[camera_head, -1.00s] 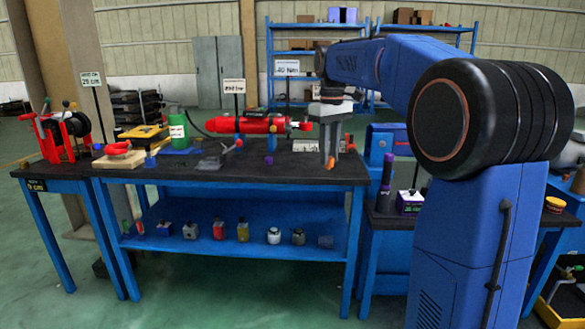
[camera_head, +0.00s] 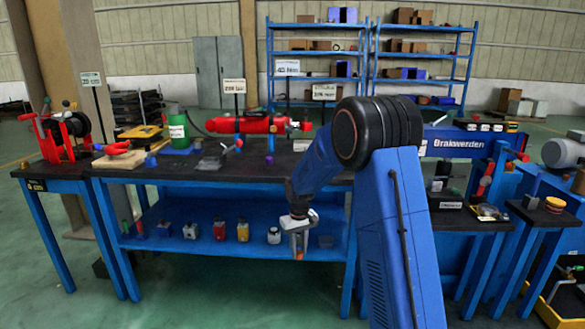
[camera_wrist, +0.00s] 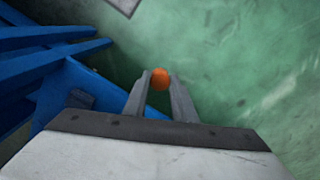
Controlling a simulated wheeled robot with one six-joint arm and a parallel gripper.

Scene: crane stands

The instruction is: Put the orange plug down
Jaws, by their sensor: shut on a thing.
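The orange plug (camera_wrist: 159,79) is between the fingertips of my gripper (camera_wrist: 158,92) in the wrist view, and the fingers are shut on it. In the head view my gripper (camera_head: 299,240) hangs pointing down in front of the blue workbench, at about the height of its lower shelf. A small bit of orange shows at its tip there. In the wrist view green floor lies below the plug, with blue bench frame parts to the left.
The dark bench top (camera_head: 220,172) carries a red cylinder (camera_head: 250,125), a green canister (camera_head: 178,130) and small parts. The blue lower shelf (camera_head: 200,250) holds several small blocks behind my gripper. Open green floor (camera_head: 200,300) lies in front of the bench.

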